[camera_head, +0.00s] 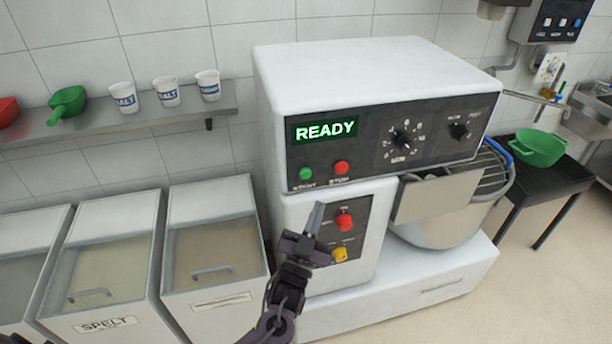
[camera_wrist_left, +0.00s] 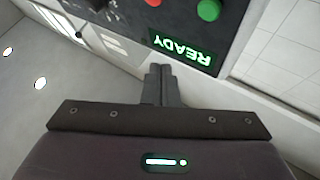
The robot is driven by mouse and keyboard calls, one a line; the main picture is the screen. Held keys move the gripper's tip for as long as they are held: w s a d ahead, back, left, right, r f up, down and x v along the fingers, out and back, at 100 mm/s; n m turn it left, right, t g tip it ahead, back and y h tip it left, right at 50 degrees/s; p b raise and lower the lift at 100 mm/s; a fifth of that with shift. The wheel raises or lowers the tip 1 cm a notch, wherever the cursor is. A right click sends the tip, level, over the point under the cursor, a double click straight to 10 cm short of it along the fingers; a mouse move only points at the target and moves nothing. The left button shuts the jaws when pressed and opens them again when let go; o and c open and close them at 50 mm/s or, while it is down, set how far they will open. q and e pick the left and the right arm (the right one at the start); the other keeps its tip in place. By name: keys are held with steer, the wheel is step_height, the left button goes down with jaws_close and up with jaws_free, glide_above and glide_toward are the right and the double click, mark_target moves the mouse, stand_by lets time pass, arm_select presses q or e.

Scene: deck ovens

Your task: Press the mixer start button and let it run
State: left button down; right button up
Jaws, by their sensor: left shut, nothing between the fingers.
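The white mixer (camera_head: 360,75) stands in the middle of the head view, with a metal bowl (camera_head: 440,228) at its right side. Its display (camera_head: 325,130) is lit and reads READY. The green start button (camera_head: 306,174) is under the display, left of the red stop button (camera_head: 341,168). In the left wrist view the green button (camera_wrist_left: 209,10) shows at the top, next to the display (camera_wrist_left: 182,50). My left gripper (camera_head: 317,215) is shut and empty, in front of the mixer and below the start button in the picture. No contact with the button shows. My right gripper is out of view.
Flour bins (camera_head: 215,250) stand to the left. A wall shelf (camera_head: 130,125) holds white cups and scoops.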

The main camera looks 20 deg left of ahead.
mark_target(305, 174)
arm_select(q)
steer(key=w+a+b, duration=0.3)
steer(key=w+a, duration=0.1)
steer(key=w, duration=0.2)
steer(key=shift+w+a, duration=0.3)
steer(key=shift+w, duration=0.05)
stand_by(0.4)
stand_by(1.3)
steer(key=shift+w, duration=0.1)
steer(key=shift+w+a, duration=0.2)
steer(key=shift+w, duration=0.05)
